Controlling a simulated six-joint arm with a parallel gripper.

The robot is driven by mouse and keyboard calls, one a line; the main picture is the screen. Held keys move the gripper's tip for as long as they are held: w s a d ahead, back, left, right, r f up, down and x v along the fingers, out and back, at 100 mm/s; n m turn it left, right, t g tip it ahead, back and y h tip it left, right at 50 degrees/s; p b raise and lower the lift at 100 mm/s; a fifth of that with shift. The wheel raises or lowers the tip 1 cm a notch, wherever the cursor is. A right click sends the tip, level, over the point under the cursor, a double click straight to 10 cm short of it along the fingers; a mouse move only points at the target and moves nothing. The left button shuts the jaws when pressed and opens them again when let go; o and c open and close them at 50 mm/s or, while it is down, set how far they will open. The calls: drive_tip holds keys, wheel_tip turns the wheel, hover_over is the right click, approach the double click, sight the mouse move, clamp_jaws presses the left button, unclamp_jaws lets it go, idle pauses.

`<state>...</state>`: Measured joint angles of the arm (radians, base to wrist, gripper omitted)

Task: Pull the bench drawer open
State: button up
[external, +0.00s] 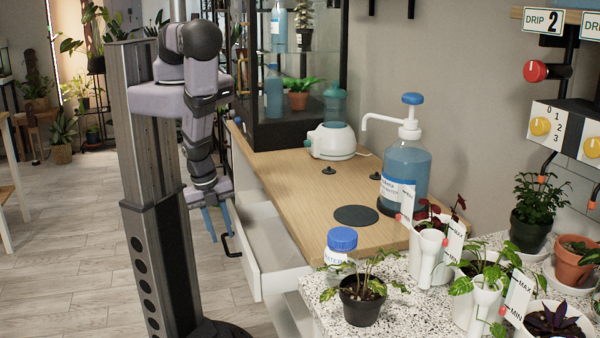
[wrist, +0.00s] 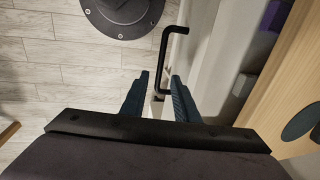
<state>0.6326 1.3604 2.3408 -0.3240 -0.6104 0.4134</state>
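The bench drawer (external: 276,279) is white and stands pulled out from the bench's left side, its inside showing. Its black bar handle (external: 229,246) is on the drawer front. In the wrist view the handle (wrist: 165,60) reaches down between my fingertips, with a gap visible on both sides. My gripper (external: 217,224) has blue fingers and is beside the handle in the external view. In the wrist view my gripper (wrist: 160,84) is open, its two fingers apart. Whether either finger touches the handle cannot be seen clearly.
The wooden bench top (external: 300,185) carries a blue pump bottle (external: 407,165) and a white device (external: 332,142). A speckled counter (external: 400,315) with potted plants stands in front. In the wrist view a purple object (wrist: 244,84) shows past the drawer front. The floor (external: 70,270) at left is clear.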

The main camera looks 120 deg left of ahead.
sight(226, 246)
drive_tip(key=shift+w+a+f+b, duration=0.1)
drive_tip(key=shift+f+b, duration=0.45)
drive_tip(key=shift+f, duration=0.3)
drive_tip(key=shift+w+a+f+b, duration=0.1)
drive_tip(key=shift+f+b, duration=0.4)
drive_tip(key=shift+f, duration=0.3)
clamp_jaws()
